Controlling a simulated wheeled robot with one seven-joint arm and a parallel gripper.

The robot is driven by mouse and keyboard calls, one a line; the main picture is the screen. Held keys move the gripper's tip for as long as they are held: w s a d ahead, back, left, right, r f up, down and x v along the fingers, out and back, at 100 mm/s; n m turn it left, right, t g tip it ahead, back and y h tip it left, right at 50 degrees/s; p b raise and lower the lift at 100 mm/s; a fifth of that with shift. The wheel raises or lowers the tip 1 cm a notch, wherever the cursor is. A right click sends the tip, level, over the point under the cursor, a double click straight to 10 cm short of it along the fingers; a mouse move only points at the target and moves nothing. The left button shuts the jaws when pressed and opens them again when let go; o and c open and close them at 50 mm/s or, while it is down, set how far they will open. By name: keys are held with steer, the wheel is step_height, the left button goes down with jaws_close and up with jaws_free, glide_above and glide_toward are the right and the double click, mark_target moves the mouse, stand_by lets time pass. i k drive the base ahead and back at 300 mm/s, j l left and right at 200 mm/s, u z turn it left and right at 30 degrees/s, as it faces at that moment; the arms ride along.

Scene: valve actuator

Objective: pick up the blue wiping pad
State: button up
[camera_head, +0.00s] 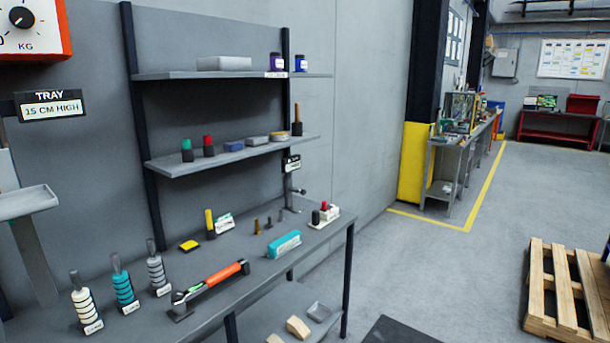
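A small flat blue pad (234,146) lies on the middle shelf (190,162) of the rack at the left. It looks like the blue wiping pad. It sits between a red-topped dark item (208,147) on its left and a flat grey pad (256,141) on its right. My gripper is not in view, and nothing visible touches the blue pad.
A green-topped item (187,151), a yellowish pad (278,136) and an upright brown-handled item (297,121) share the shelf. The workbench below holds a teal block (284,244), an orange-handled tool (212,284) and ringed stands. A wooden pallet (565,290) lies right; the floor between is mostly open.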

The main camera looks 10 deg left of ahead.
mark_target(234, 146)
steer(key=i+u, duration=0.25)
steer(key=i, duration=0.3)
steer(key=i+l+u, duration=0.3)
steer(key=i, duration=0.2)
steer(key=j, duration=0.1)
